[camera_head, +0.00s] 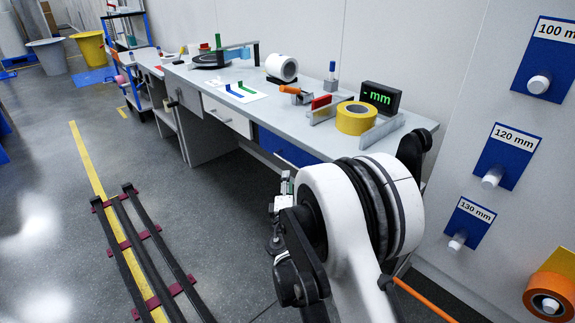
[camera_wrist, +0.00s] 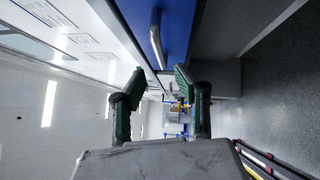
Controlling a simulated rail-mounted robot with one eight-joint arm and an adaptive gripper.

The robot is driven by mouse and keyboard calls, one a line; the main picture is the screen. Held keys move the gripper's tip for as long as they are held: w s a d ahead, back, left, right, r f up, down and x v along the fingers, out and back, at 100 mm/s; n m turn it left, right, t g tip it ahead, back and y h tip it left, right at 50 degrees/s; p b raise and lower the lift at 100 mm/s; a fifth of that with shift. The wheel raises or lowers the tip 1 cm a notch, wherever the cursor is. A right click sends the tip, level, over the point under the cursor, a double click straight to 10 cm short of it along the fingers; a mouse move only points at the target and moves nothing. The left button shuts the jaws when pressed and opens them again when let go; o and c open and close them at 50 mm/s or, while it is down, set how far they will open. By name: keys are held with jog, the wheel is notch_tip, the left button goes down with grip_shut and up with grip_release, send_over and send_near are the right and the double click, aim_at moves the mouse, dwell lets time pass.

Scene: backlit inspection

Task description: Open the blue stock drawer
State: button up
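The blue stock drawer (camera_head: 284,147) sits under the front edge of the grey workbench and looks shut, its front in line with the bench. My arm covers part of the view to its right. In the wrist view the blue drawer front (camera_wrist: 180,25) is at the top, with its grey bar handle (camera_wrist: 157,42). My gripper (camera_wrist: 160,76) is open, its two green-padded fingers apart. The near end of the handle appears between and just ahead of the fingertips. Nothing is held, and I cannot tell whether a finger touches the handle.
The workbench (camera_head: 418,122) carries yellow tape (camera_head: 356,118), a display (camera_head: 381,97) and a white roll (camera_head: 282,67). A white drawer (camera_head: 228,115) is left of the blue one. Floor in front is open, with dark rails (camera_head: 140,250) at left.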

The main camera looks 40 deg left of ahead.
aim_at(288, 162)
jog(key=b+x, duration=0.1)
jog(key=x, duration=0.7)
jog(key=shift+w+a+b, duration=0.2)
jog(key=shift+w+b, duration=0.1)
jog(key=shift+w, duration=0.05)
grip_shut()
